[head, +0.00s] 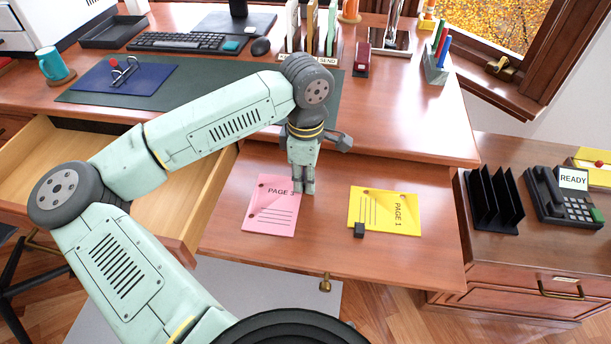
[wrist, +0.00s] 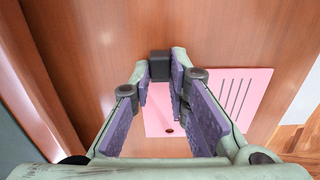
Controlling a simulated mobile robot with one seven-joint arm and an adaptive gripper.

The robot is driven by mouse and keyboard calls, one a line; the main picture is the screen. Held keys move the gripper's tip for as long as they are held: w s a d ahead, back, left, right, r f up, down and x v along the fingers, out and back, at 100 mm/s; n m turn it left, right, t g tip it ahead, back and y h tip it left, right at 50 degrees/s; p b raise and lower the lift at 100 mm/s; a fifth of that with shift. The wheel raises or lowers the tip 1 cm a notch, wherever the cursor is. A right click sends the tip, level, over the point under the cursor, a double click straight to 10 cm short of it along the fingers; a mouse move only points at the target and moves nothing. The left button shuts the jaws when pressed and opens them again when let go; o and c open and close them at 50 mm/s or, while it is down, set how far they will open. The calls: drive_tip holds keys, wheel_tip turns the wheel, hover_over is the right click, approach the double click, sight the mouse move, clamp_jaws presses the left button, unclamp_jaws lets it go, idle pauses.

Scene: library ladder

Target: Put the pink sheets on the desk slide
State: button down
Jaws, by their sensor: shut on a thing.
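The pink sheets (head: 268,212), marked PAGE 3, lie at the left part of the pulled-out desk slide (head: 325,250), apart from the yellow sheets. My gripper (head: 303,188) points down at their right edge. In the wrist view, my gripper (wrist: 160,75) has its fingertips closed on a small black block (wrist: 160,63) at the edge of the pink sheets (wrist: 240,95). The sheets look flat on or very close to the slide; I cannot tell if they touch it.
Yellow sheets (head: 385,209), marked PAGE 1, lie on the slide to the right with a black block. An open drawer (head: 185,215) is at the left. The desk top (head: 410,110) rises behind. A side cabinet (head: 540,250) with a phone (head: 565,195) stands at the right.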

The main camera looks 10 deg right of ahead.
drive_tip(key=c, duration=1.5)
unclamp_jaws()
drive_tip(key=shift+c, duration=0.2)
drive_tip(key=shift+r+p, duration=0.25)
drive_tip(key=shift+p, duration=0.1)
wheel_tip(320, 180, up, 12)
drive_tip(key=b, duration=0.1)
drive_tip(key=shift+f+b, duration=0.15)
drive_tip(key=shift+b, duration=0.15)
